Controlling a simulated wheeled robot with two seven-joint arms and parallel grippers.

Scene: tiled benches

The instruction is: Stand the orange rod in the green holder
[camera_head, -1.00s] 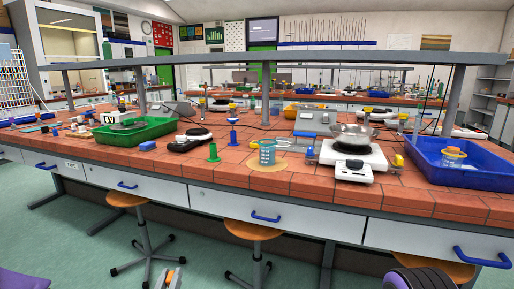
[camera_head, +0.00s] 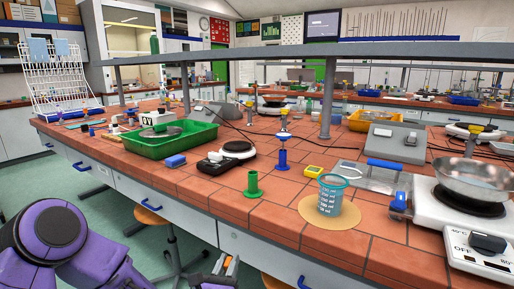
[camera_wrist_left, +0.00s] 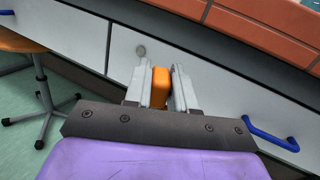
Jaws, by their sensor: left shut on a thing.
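The green holder (camera_head: 252,185) is a small upright tube on a wider foot. It stands on the tiled bench near its front edge, in the head view. My left gripper (camera_head: 226,266) is low in front of the bench, below and to the left of the holder and apart from it. It is shut on the orange rod (camera_wrist_left: 159,88), which shows as a short orange block between the two fingers (camera_wrist_left: 160,86) in the left wrist view. The rest of the rod is hidden. The holder is not in the wrist view. My right gripper is not in view.
A beaker (camera_head: 330,195) on a round mat stands right of the holder. A green tray (camera_head: 150,149) is further left. Stools and drawer fronts lie below the bench edge.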

